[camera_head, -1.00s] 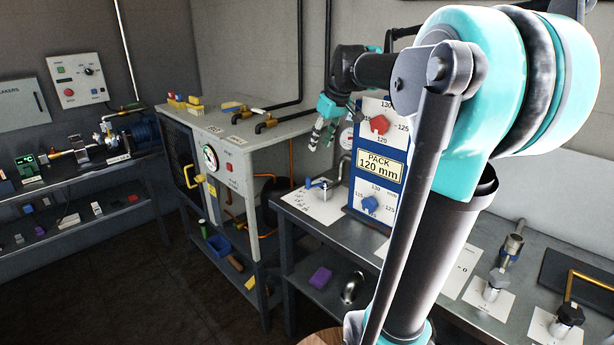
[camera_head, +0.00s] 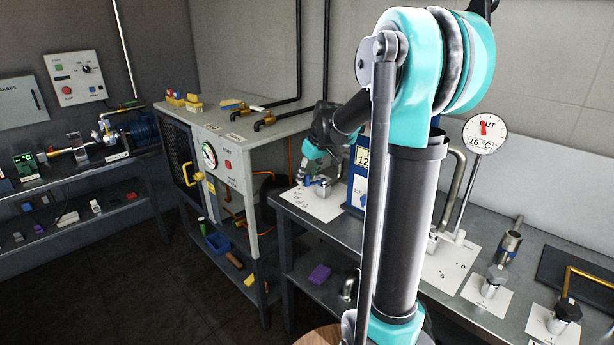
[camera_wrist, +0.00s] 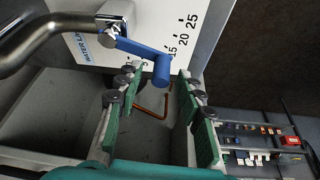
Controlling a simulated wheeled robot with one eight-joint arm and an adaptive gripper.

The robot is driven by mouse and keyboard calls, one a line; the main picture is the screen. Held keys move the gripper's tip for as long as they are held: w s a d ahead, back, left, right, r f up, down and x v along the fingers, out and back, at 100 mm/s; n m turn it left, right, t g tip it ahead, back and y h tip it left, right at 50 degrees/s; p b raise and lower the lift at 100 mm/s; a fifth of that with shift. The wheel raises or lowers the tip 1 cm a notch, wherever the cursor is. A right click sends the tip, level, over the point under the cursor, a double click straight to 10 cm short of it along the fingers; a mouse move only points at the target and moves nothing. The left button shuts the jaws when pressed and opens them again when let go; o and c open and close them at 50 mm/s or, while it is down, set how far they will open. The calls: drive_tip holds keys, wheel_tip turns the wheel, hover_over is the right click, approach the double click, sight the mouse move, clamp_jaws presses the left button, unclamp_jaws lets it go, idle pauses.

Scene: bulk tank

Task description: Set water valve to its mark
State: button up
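The water valve has a blue lever handle (camera_wrist: 135,47) on a grey pipe, above a white plate (camera_wrist: 165,22) lettered "WATER LI…". In the head view my gripper (camera_head: 304,180) is low over the bench's left end, at the small valve (camera_head: 321,183).
The bench (camera_head: 290,205) carries a blue sign panel partly hidden behind my arm. A dial gauge (camera_head: 484,133) marked "OUT" and 16 °C stands to the right. Pipes and other fittings on white plates fill the bench's right part. A grey cabinet (camera_head: 240,150) stands to the left.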

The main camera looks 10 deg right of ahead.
drive_tip(key=shift+w+f, duration=0.1)
drive_tip(key=shift+f, duration=0.1)
drive_tip(key=shift+c, duration=0.2)
clamp_jaws()
